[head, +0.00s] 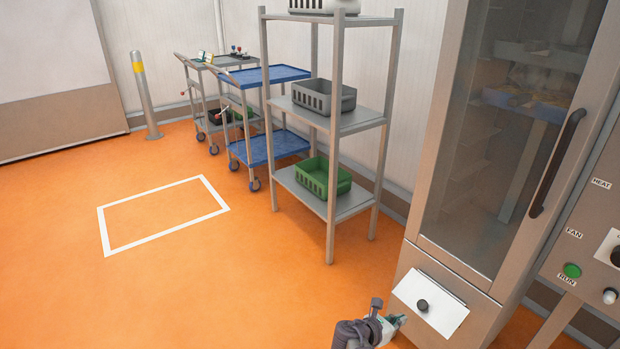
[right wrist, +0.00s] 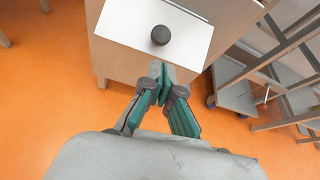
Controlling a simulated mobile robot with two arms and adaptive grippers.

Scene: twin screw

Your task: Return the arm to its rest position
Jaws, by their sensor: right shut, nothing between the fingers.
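My right gripper (head: 396,321) shows at the bottom of the head view, low in front of the steel cabinet. In the right wrist view its green-padded fingers (right wrist: 162,84) are together at the tips with nothing between them. Just beyond the fingertips is the white drawer front (right wrist: 150,30) with a black knob (right wrist: 160,35). The same drawer front (head: 430,301) shows in the head view at the cabinet's base. The gripper is apart from the knob. My left gripper is out of view.
The cabinet's glass door (head: 500,130) is closed. A control panel (head: 590,240) stands at the right edge. A metal shelf (head: 352,211) with grey and green crates stands left of the cabinet, with trolleys behind. The orange floor at left is clear around a white rectangle (head: 106,233).

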